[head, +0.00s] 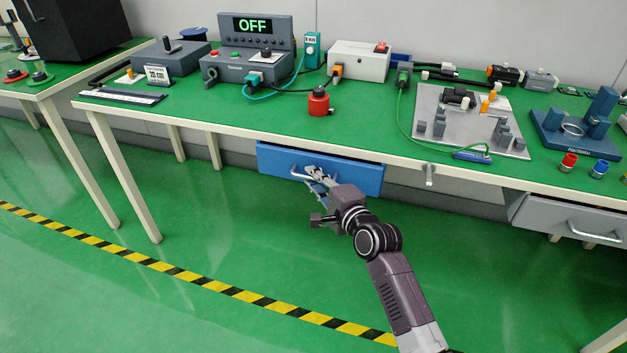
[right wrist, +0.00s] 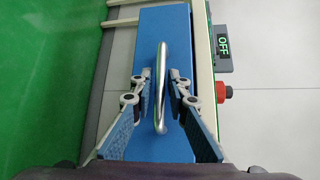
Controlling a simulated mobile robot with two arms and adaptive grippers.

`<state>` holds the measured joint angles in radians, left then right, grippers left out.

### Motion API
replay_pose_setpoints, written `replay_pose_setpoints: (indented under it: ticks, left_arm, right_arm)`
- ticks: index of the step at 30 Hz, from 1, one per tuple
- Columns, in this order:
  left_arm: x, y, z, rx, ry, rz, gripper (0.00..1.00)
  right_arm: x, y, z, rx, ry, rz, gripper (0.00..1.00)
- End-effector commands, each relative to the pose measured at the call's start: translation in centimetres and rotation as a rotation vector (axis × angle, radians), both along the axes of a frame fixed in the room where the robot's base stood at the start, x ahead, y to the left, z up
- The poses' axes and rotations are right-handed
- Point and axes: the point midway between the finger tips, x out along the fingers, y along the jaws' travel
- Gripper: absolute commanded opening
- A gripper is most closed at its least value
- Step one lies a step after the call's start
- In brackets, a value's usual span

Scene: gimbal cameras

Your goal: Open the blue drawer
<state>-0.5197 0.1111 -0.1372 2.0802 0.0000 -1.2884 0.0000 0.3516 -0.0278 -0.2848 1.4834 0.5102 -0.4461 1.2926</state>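The blue drawer (head: 358,177) is under the front edge of the green-topped table; I cannot tell whether it stands out a little. Its curved silver handle (right wrist: 161,70) runs along the blue front in the right wrist view. My right gripper (head: 312,174) is at the handle in the head view. In the right wrist view its two fingers (right wrist: 161,92) are apart, one on each side of the handle, with gaps between the pads and the bar. My left gripper is not in view.
The green table (head: 215,114) carries a control box with an "OFF" display (head: 252,25), a red round object (head: 318,103) and a metal plate with parts (head: 465,125). A grey drawer (head: 575,220) is at the right. The floor before the blue drawer is clear.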

Motion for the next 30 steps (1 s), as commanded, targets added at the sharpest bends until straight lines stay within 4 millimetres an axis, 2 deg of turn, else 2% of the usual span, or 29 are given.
replay_pose_setpoints:
  ticks: [7, 11, 12, 27, 28, 30]
  left_arm:
    - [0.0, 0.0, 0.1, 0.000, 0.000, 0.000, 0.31]
    - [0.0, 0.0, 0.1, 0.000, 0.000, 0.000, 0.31]
    - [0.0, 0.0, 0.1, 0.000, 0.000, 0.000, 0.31]
    - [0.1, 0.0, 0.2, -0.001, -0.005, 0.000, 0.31]
    - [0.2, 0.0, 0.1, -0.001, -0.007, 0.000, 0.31]
    - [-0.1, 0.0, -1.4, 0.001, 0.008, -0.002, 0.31]
  right_arm:
    - [0.0, 0.1, 0.0, 0.000, 0.000, 0.000, 0.15]
    - [0.0, 0.1, 0.0, 0.000, 0.000, 0.000, 0.01]
    - [0.0, 0.1, 0.0, 0.000, 0.000, 0.000, 0.00]
    - [-0.1, 0.1, 0.0, 0.000, 0.001, 0.000, 0.00]
    - [-0.2, 0.1, 0.0, -0.001, 0.002, 0.000, 0.00]
    - [-0.4, 0.2, 0.0, -0.001, 0.002, 0.000, 0.00]
